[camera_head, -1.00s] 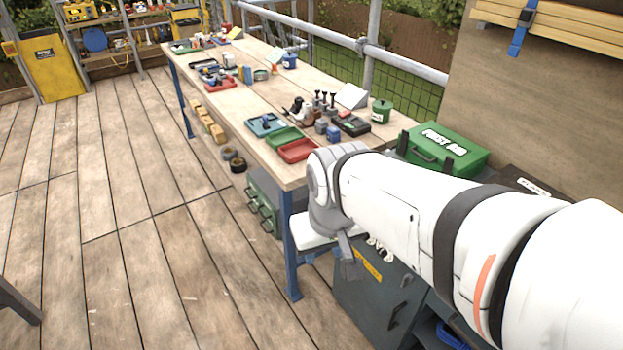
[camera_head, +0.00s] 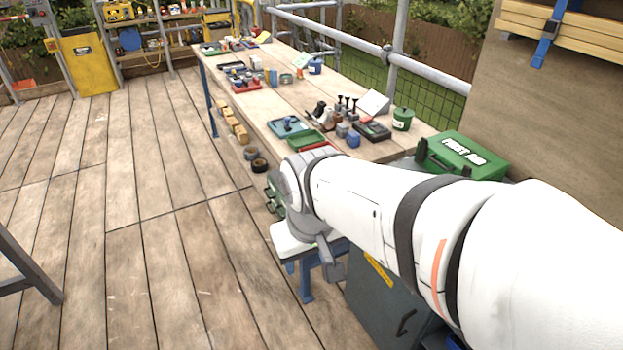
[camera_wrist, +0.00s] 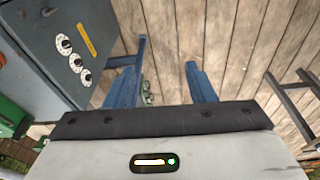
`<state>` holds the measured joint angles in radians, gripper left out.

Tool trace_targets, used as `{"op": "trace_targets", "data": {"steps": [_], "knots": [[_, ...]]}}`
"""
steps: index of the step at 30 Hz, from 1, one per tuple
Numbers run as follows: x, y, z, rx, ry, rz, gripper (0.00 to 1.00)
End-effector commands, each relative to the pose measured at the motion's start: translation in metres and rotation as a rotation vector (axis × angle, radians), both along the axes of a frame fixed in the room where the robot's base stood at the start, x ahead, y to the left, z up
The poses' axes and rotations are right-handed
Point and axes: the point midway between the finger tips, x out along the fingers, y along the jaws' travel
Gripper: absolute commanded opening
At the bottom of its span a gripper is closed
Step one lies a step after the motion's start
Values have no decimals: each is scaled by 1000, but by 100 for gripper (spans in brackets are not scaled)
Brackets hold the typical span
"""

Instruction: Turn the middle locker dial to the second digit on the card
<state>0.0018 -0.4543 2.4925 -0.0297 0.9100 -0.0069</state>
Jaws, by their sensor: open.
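The dark grey locker (camera_wrist: 50,30) shows at upper left in the wrist view, with a row of three round white dials with dark knobs. The middle dial (camera_wrist: 76,63) sits between the other two; its setting is too small to read. In the head view, the locker (camera_head: 380,315) is partly behind my arm and its dials are hidden. My gripper (camera_wrist: 160,70) is open and empty, its blue fingers apart, to the right of the dials in the wrist view and not touching them. I cannot make out a card with readable digits.
A yellow label (camera_wrist: 87,40) is beside the dials. The long workbench (camera_head: 275,105) holds trays, small tools and a tilted white panel (camera_head: 374,102). A green first aid case (camera_head: 463,155) stands by the bench's near end. The wooden deck (camera_head: 150,230) at left is mostly clear.

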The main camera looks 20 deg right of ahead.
Motion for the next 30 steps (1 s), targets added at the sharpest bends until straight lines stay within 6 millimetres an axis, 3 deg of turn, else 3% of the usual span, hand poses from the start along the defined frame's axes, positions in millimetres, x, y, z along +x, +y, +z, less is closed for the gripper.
{"op": "trace_targets", "data": {"steps": [5, 14, 23, 30], "knots": [[11, -29, -29, -134, 170, 92, 50], [45, -103, -89, -467, 588, 332, 50], [95, -169, -154, -780, 973, 617, 50], [143, -206, -224, -1024, 1232, 881, 50]]}}
